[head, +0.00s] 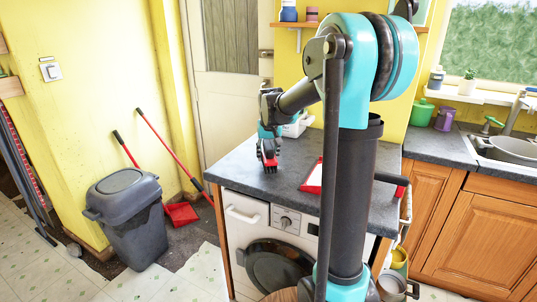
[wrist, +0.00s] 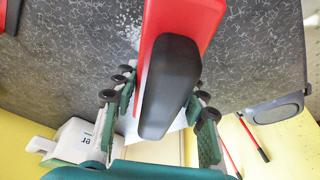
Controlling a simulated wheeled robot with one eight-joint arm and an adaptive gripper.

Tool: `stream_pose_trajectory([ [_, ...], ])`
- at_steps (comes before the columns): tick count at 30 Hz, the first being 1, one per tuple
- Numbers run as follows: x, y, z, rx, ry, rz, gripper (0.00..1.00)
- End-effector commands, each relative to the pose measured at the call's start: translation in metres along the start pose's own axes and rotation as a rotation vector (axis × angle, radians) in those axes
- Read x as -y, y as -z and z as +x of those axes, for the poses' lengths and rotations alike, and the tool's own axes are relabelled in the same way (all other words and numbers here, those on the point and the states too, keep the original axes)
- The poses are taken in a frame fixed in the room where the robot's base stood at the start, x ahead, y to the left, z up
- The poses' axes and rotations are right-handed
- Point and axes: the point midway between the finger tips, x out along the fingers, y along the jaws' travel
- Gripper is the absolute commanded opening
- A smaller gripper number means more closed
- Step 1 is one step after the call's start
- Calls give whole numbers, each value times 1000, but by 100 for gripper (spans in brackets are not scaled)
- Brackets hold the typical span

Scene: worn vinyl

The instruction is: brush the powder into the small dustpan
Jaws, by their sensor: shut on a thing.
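My gripper (head: 268,140) is over the dark worktop, shut on a red brush (head: 269,163) with dark bristles. In the wrist view the brush (wrist: 185,25) shows its red body and black grip between my gripper's fingers (wrist: 163,85). I cannot tell whether the bristles touch the worktop. White powder (wrist: 130,25) is scattered on the worktop beside the brush in the wrist view. The small red dustpan (head: 312,180) lies on the worktop to the right of the brush in the head view, partly hidden behind my arm. A red and black edge shows at the wrist view's upper left.
A white container (head: 298,126) stands at the back of the worktop (head: 240,173), by the wall. A washing machine (head: 246,222) sits underneath. A grey bin (head: 127,215) and a larger red dustpan (head: 181,213) with long-handled tools are on the floor at left.

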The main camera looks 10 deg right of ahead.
Motion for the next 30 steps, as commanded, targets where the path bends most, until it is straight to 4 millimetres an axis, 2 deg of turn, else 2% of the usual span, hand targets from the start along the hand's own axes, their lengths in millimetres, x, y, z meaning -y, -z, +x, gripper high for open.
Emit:
stream_pose_trajectory([
  [24, 39, -61, -19, 0, 0, -2, 19],
  [30, 44, -69, -21, 0, 0, -1, 19],
])
